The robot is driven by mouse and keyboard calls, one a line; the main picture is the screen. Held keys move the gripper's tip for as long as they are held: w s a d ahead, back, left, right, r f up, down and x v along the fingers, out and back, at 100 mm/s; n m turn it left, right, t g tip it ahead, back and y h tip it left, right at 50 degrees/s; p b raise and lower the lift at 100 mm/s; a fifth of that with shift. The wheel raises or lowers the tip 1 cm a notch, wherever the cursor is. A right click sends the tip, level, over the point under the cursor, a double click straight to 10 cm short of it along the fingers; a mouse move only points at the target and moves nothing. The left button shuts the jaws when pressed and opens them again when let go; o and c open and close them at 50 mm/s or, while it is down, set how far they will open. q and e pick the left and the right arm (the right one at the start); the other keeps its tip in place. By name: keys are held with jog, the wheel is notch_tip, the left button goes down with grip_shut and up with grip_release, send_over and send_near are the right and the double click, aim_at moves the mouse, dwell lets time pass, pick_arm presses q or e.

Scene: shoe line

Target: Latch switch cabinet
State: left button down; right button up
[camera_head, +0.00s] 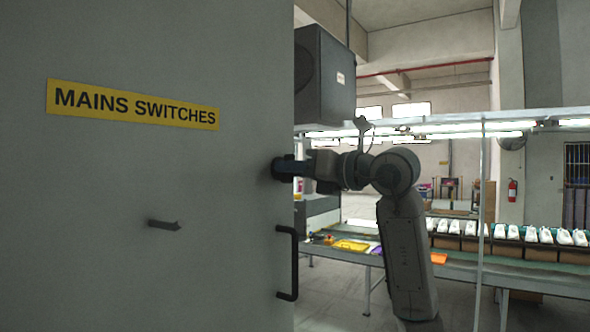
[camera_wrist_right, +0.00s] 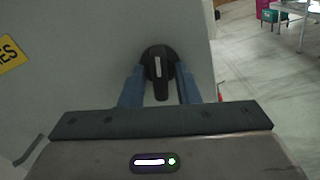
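The grey switch cabinet (camera_head: 120,190) fills the left of the head view, with a yellow "MAINS SWITCHES" label (camera_head: 132,104). A black latch knob (camera_wrist_right: 160,68) with an upright lever shows on the cabinet in the right wrist view. My right gripper (camera_head: 283,168) is at the cabinet's right edge in the head view, above the black pull handle (camera_head: 288,263). In the wrist view its two blue fingers (camera_wrist_right: 160,85) stand on either side of the knob, with gaps beside the lever. Whether they touch the knob's rim I cannot tell. My left gripper is not seen.
A small dark bar (camera_head: 163,225) juts from the cabinet face below the label. Right of the cabinet, a dark box (camera_head: 323,78) hangs above my right arm. Behind the arm runs a line table (camera_head: 520,272) with white shoes (camera_head: 505,231) and trays.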

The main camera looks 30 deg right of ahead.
jog(key=shift+n+p, duration=0.65)
jog(key=shift+n, duration=0.95)
jog(key=o, duration=0.7)
jog(key=shift+c, duration=0.2)
jog(key=shift+s, duration=0.1)
jog(key=b+v, duration=0.5)
jog(key=v, duration=0.5)
jog(key=shift+s, duration=0.3)
